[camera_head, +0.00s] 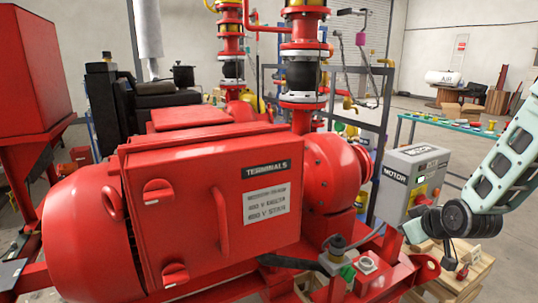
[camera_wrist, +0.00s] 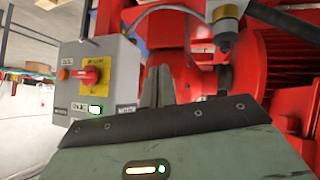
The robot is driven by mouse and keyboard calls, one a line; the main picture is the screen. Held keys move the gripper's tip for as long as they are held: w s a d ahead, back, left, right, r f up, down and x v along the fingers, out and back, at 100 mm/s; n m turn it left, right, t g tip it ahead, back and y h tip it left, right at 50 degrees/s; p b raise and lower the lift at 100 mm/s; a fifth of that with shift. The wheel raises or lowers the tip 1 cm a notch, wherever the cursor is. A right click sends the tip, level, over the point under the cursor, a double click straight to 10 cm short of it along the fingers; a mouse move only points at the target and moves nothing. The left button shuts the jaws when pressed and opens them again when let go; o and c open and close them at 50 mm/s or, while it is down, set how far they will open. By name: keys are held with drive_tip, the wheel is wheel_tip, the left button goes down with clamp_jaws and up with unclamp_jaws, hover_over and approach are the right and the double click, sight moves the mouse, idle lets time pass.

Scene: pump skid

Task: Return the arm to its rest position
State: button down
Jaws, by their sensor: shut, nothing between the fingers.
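My arm (camera_head: 497,165) comes in from the right edge of the head view, bent at a dark joint beside the red pump skid. My gripper (camera_wrist: 158,72) shows in the wrist view with its two dark fingers together and nothing between them. It is in front of the red pump parts, with a grey motor control box (camera_wrist: 112,62) to its left. In the head view the fingers are hard to make out against the skid.
The red terminal box (camera_head: 210,190) fills the middle of the head view. The grey motor box (camera_head: 412,175) stands close to my arm's left. A green-topped table (camera_head: 455,125) is behind. Pipes and a valve (camera_head: 340,250) crowd the skid's front. Open floor shows at the back right.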

drive_tip(key=s+a+r+n+g+y, duration=0.1)
drive_tip(key=s+a+r+g, duration=0.15)
drive_tip(key=s+a, duration=0.6)
drive_tip(key=s+a+r+n+g+y, duration=0.1)
drive_tip(key=s+a+g, duration=0.35)
drive_tip(key=a, duration=0.75)
drive_tip(key=s+a+r+n+g, duration=0.1)
drive_tip(key=s+a, duration=0.1)
drive_tip(key=s, duration=0.7)
drive_tip(key=s+a+r+g+h, duration=0.1)
drive_tip(key=s+a+r, duration=0.1)
drive_tip(key=s, duration=0.7)
drive_tip(key=shift+s+a+r+n+g+h, duration=0.3)
drive_tip(key=shift+s+a+n+g, duration=0.1)
drive_tip(key=shift+a, duration=0.15)
drive_tip(key=shift+w, duration=0.2)
